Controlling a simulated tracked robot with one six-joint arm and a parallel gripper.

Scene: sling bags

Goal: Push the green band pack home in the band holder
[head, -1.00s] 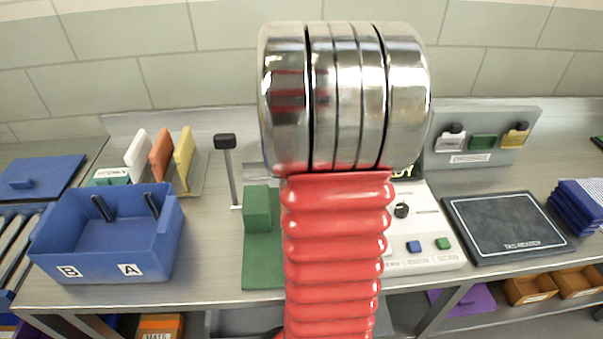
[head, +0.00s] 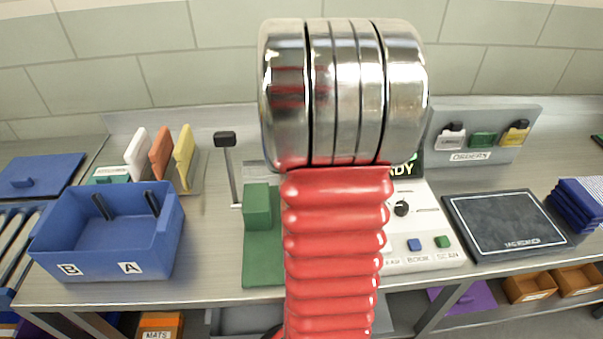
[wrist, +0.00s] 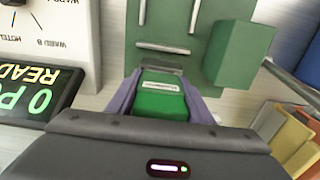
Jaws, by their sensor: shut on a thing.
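The green band pack (wrist: 160,98) is between the two purple-grey fingers of my gripper (wrist: 161,80) in the wrist view, and the fingers are shut on it. A pale label strip shows on its top. Just beyond its far end is a dark grey piece (wrist: 158,66), at the edge of a green plate (wrist: 160,22) with metal bars; I cannot tell whether this is the band holder or whether the pack touches it. In the head view, my arm hides the gripper and pack. The green plate (head: 262,265) shows partly there.
A green block (wrist: 240,55) stands on the plate beside the fingers. A console with a READY display (wrist: 40,95) is on the other side. In the head view, a blue bin (head: 105,265) stands left, a dark reader pad (head: 505,228) right, and an orders rack (head: 490,165) behind.

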